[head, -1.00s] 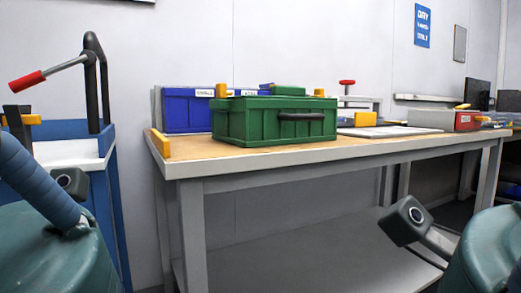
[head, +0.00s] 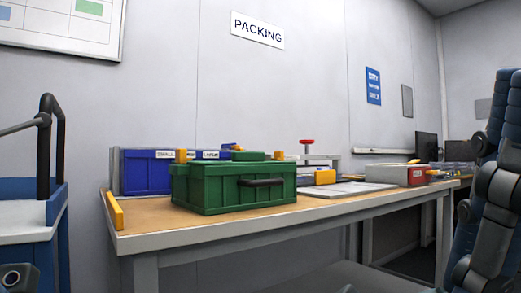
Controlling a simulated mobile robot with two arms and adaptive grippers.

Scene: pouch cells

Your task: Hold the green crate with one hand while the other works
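The green crate (head: 222,192) stands upright on the wooden bench top near its left end, with a dark handle (head: 262,183) on the side facing me. Something green shows at its top, and its inside is hidden from this height. My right arm rises along the right edge of the head view, well to the right of the crate and apart from it. Its gripper is out of the frame. My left gripper is not in the frame either. Nothing of mine touches the crate.
Blue bins (head: 145,172) stand behind the crate. A yellow block (head: 115,210) sits at the bench's left edge. Right of the crate lie a flat pale panel (head: 346,189) and a red and grey box (head: 403,175). A blue cart (head: 32,218) stands left, beyond a gap.

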